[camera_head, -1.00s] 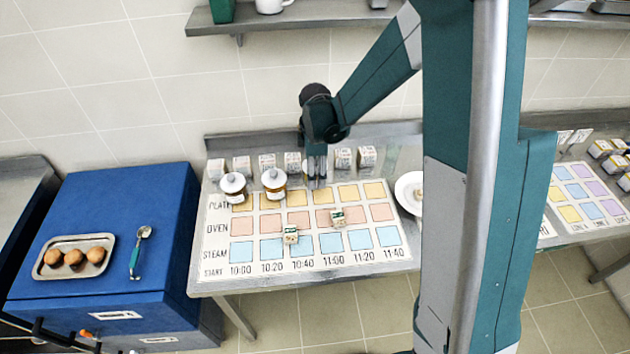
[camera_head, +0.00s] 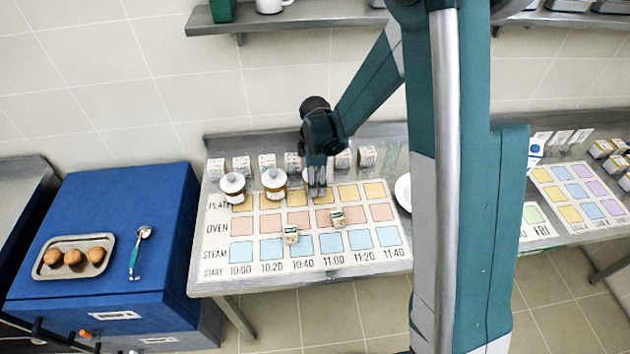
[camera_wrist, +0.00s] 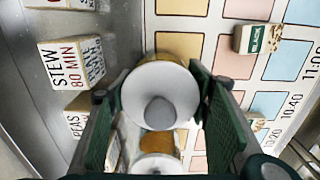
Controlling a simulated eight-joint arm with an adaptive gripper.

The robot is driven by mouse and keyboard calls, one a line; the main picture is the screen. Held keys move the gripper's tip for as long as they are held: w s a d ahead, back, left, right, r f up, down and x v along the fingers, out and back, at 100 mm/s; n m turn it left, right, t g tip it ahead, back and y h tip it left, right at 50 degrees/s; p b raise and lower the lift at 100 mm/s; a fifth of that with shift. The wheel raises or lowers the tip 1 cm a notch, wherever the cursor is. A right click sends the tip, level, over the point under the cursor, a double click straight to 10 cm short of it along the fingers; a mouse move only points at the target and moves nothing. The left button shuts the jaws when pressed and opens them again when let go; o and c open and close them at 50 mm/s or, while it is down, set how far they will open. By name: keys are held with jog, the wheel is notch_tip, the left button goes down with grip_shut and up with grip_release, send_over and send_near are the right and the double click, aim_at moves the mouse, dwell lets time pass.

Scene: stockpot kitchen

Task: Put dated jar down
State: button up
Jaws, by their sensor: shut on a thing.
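My gripper (camera_head: 317,188) is over the PLATE row of the printed schedule board (camera_head: 222,262), near the 10:40 and 11:00 columns. In the wrist view its green fingers (camera_wrist: 165,115) are shut on a jar with a round white lid (camera_wrist: 160,95). In the head view the gripper mostly hides this jar. I cannot read a date on it or tell whether its base touches the board. Two similar amber jars with white lids, a left one (camera_head: 232,188) and a right one (camera_head: 274,183), stand at the left end of the PLATE row.
Several white label blocks (camera_head: 241,166) stand behind the board; one in the wrist view reads STEW 80 MIN (camera_wrist: 72,63). Two small green-marked blocks, one left (camera_head: 290,235) and one right (camera_head: 338,217), sit on the board. A white plate (camera_head: 403,192) is partly hidden by my arm.

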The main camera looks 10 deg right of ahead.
jog(key=shift+f, duration=0.15)
jog(key=o, duration=1.1)
jog(key=shift+o, duration=0.2)
jog(key=shift+r, duration=0.25)
jog(key=shift+r+p, duration=0.3)
jog(key=shift+r, duration=5.65)
